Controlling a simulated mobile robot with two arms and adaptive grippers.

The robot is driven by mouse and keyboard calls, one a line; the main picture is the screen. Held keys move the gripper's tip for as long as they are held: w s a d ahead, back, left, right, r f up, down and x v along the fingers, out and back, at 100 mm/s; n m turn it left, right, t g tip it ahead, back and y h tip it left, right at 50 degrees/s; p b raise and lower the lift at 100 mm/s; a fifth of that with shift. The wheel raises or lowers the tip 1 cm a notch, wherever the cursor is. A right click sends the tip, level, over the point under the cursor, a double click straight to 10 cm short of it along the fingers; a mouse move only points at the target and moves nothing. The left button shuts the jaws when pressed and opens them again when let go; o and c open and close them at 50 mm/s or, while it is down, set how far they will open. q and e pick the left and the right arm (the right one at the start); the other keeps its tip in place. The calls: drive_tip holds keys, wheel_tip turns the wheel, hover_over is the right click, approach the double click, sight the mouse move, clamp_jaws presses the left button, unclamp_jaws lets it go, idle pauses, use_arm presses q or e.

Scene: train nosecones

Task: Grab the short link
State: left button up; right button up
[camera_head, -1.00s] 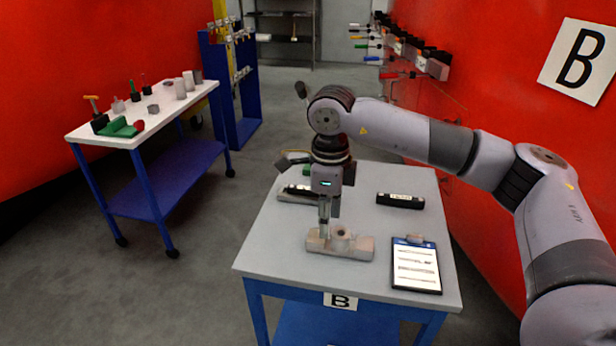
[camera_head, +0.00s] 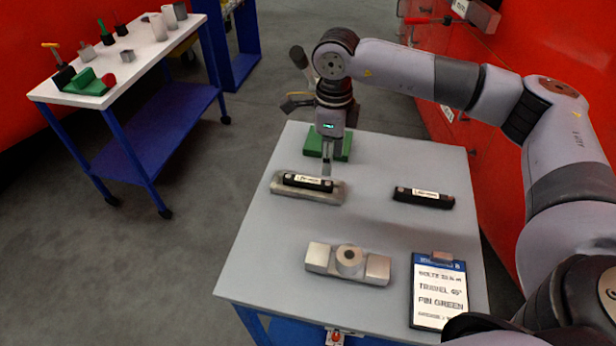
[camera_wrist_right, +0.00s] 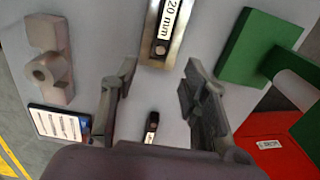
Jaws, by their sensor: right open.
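Two black labelled bars that could be links lie on the table. One (camera_head: 308,181) sits on a grey metal plate (camera_head: 283,189); the other (camera_head: 423,197) lies alone to its right. I cannot tell from the labels which is the short link. In the right wrist view, the bar marked "20 mm" (camera_wrist_right: 165,28) lies ahead of the fingers, and a small black bar (camera_wrist_right: 151,127) shows between them. My right gripper (camera_head: 327,170) is over the far side of the plate; in its wrist view it is open and empty (camera_wrist_right: 160,78). My left gripper is out of view.
A metal block with a round boss (camera_head: 348,262) and a clipboard (camera_head: 439,290) lie at the table's near side. A green block (camera_head: 313,143) is behind the gripper. A side cart (camera_head: 110,95) stands left. The table's middle is clear.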

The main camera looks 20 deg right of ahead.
sight(325, 182)
wheel_tip(325, 182, down, 2)
drive_tip(key=shift+f, duration=0.1)
drive_tip(key=shift+w+f, duration=0.15)
drive_tip(key=shift+f, duration=0.15)
drive_tip(key=f, duration=0.1)
drive_tip(key=f+p, duration=0.2)
drive_tip(key=f, duration=0.1)
drive_tip(key=shift+a+f, duration=0.1)
drive_tip(key=shift+a, duration=0.15)
drive_tip(key=shift+w+f, duration=0.1)
drive_tip(key=shift+f, duration=0.35)
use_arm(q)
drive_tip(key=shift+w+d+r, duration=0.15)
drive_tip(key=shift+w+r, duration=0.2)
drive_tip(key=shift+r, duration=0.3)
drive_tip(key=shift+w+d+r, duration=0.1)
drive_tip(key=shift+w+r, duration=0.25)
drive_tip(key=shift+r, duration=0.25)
use_arm(e)
clamp_jaws()
